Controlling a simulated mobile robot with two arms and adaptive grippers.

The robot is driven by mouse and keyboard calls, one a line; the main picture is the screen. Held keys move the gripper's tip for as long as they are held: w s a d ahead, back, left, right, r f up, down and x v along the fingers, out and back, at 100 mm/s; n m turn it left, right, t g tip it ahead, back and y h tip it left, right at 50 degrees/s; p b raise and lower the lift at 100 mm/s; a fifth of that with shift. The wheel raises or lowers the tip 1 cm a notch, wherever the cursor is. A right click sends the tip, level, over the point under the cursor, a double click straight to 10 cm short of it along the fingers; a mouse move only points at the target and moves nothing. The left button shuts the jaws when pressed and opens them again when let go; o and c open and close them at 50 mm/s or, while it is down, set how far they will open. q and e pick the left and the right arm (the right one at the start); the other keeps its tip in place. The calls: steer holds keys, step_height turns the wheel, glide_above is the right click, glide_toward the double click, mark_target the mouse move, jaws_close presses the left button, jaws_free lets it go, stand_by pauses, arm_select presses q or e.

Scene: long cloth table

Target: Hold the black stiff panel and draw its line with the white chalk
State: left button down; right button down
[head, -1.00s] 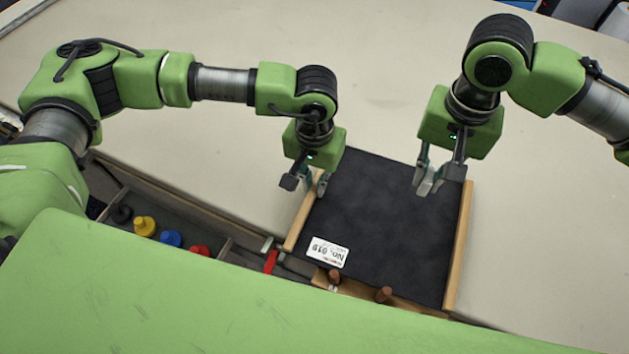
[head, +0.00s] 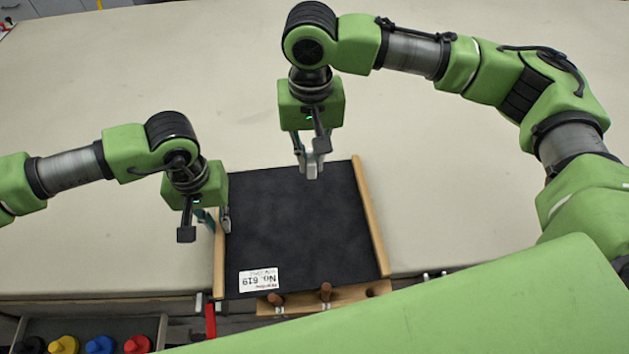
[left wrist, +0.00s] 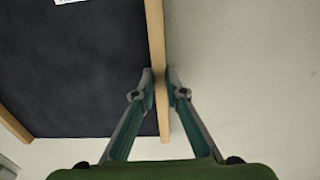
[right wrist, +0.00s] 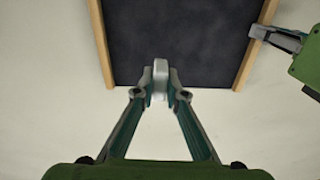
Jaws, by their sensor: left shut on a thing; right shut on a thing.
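The black stiff panel (head: 300,225) lies on the table with light wooden strips along its left and right sides. My left gripper (head: 213,222) is shut on the panel's left wooden strip (left wrist: 155,30), one finger on each side. My right gripper (head: 311,165) is shut on the white chalk (right wrist: 160,76), a pale block between its fingertips, at the panel's far edge, right of its middle. I cannot tell whether the chalk touches the surface. No drawn line shows on the panel.
A wooden ledge with brown pegs (head: 326,291) is at the panel's near edge. A tray with yellow (head: 64,345), blue (head: 100,345) and red (head: 137,345) pieces is at the lower left. A red object (head: 210,320) is near the panel. The cloth table (head: 480,170) is clear around.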

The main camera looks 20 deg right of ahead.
mark_target(312, 190)
steer(key=shift+w+d+f, duration=0.2)
steer(key=shift+w+f, duration=0.8)
steer(key=shift+f, duration=0.5)
steer(key=shift+w+d+f, duration=0.15)
steer(key=shift+w+f, duration=0.85)
steer(key=shift+f, duration=0.5)
steer(key=shift+w+d+f, duration=0.2)
steer(key=shift+w+f, duration=0.8)
steer(key=shift+f, duration=0.5)
steer(key=shift+f, duration=0.5)
steer(key=shift+s, duration=0.1)
steer(key=shift+s+a, duration=0.1)
steer(key=shift+s, duration=0.85)
steer(key=shift+s+a, duration=0.15)
steer(key=shift+s, duration=0.85)
steer(key=shift+s, duration=0.1)
